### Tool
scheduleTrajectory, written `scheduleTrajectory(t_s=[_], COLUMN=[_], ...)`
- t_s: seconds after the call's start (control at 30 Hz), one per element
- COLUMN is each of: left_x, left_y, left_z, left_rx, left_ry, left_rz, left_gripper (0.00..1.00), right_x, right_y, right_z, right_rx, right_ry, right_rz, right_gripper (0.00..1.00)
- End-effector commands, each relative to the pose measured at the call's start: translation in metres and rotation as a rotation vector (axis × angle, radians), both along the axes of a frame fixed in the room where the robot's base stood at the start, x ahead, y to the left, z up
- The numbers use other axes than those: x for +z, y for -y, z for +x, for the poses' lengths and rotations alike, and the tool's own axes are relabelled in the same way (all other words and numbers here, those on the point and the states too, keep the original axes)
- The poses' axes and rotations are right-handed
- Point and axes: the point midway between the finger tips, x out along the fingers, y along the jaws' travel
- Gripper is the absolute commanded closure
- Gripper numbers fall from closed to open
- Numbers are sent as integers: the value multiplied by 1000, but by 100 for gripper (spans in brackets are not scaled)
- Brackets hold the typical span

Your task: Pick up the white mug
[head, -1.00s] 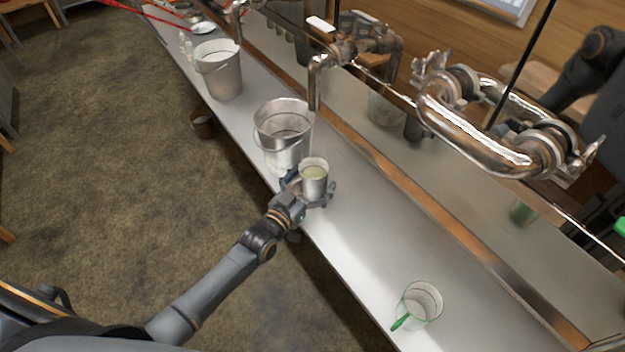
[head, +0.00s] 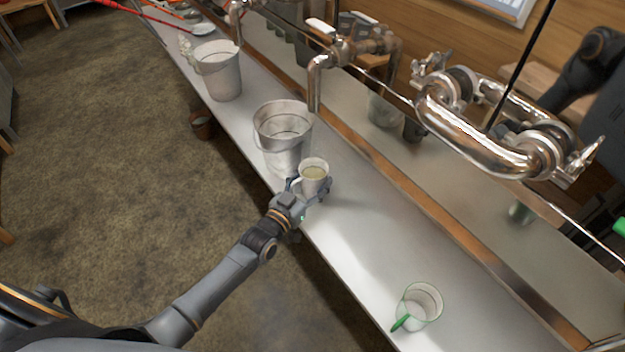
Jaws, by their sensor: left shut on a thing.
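The white mug (head: 314,184) is upright in the head view, near the middle of the long pale counter (head: 345,255). A yellowish liquid or inside shows at its top. My left gripper (head: 311,193) is shut on the mug, with fingers on both sides of its body. The mug is right in front of a metal bucket. I cannot tell whether its base touches the counter. My right gripper does not show.
A metal bucket (head: 284,145) stands just behind the mug, and another bucket (head: 219,75) farther back. A clear cup with a green handle (head: 418,306) stands at the front. Shiny pipes (head: 470,135) run above the right side. The counter between mug and cup is clear.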

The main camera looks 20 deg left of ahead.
Motion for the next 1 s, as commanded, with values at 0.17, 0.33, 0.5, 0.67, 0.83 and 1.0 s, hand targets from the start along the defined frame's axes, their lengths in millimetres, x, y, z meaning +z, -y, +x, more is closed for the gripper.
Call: scheduleTrajectory(t_s=[0.17, 0.33, 0.5, 0.67, 0.83, 1.0], left_x=[7, 18, 35, 49, 66, 83], left_y=[0, 0, -1, -7, -14, -21], left_z=[1, 0, -1, -13, -26, -39], left_rx=[0, 0, 1, 0, 0, 0], left_ry=[5, 6, 6, 5, 5, 5], left_rz=[-1, -2, -1, 0, 0, 0], left_gripper=[93, 93, 93, 93, 93, 93], right_x=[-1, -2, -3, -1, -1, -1], right_y=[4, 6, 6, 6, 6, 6], right_z=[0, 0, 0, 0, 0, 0], right_rx=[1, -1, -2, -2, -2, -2], right_ry=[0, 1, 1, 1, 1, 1], right_rz=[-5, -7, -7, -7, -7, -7], right_gripper=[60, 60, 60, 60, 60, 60])
